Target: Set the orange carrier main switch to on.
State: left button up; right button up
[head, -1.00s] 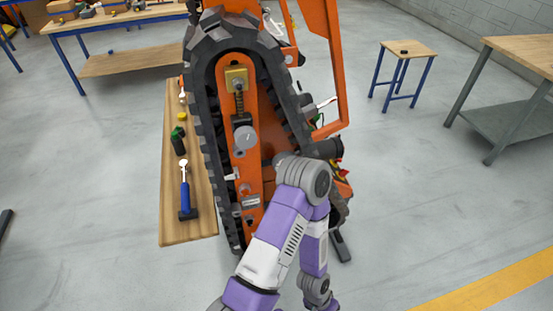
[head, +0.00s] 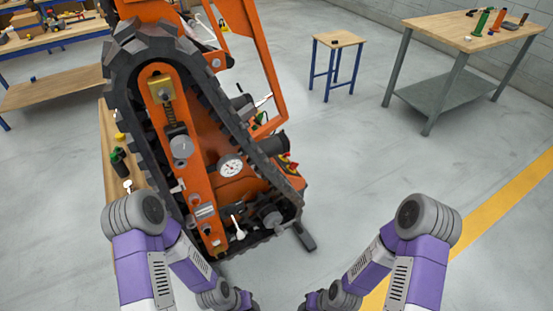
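The orange carrier (head: 218,168) stands left of centre in the head view, its black track (head: 118,84) toward me. A small red and yellow part (head: 288,165) shows at its right side, beyond a dark cylinder. A white lever-like part (head: 238,228) shows low on the near side. A round dial gauge (head: 231,166) is above it. I cannot tell which part is the main switch or how it is set. Both my arms are bent at the bottom of the view, apart from the carrier as far as I see. Neither gripper's fingers show.
A wooden bench (head: 108,130) with small items is partly hidden behind the track at left. A stool (head: 338,42) and a grey-legged table (head: 470,35) with bottles stand at the back right. The floor right of the carrier is clear, with a yellow stripe (head: 500,200).

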aim_at(293, 165)
jog(key=z, duration=1.5)
jog(key=i, duration=2.75)
jog(key=u, duration=4.2)
jog(key=i, duration=0.5)
jog(key=z, duration=0.05)
